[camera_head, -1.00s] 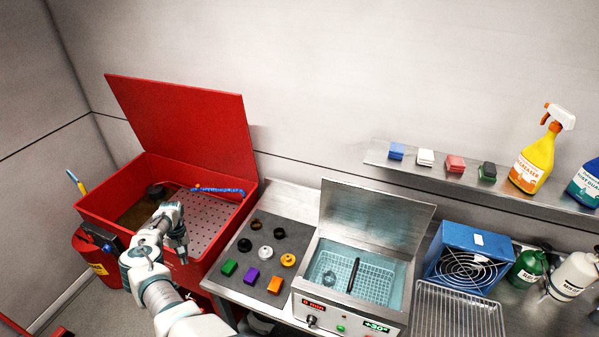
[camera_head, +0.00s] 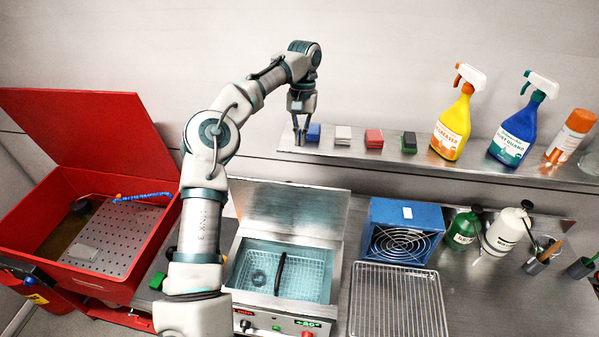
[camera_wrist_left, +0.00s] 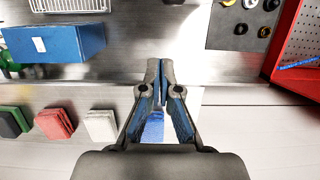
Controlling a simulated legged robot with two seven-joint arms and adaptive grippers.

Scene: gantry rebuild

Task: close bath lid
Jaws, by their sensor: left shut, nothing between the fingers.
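The ultrasonic bath (camera_head: 240,282) is a steel tank with blue liquid and a basket inside. Its steel lid (camera_head: 295,208) stands open, tilted up at the back of the tank. A round dark part and a black bar show in the basket. My left gripper (camera_head: 299,140) hangs above and behind the lid, at the left end of the wall shelf by the blue block (camera_head: 313,132). In the left wrist view the fingers (camera_wrist_left: 161,98) are closed together and empty, with the blue block (camera_wrist_left: 152,128) seen beyond them. My right gripper is not in view.
A red washer with its lid (camera_head: 85,130) raised stands at left. The wall shelf (camera_head: 345,152) carries white, red and green blocks and spray bottles. A blue fan box (camera_head: 375,222) and wire rack (camera_head: 397,300) stand right of the bath.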

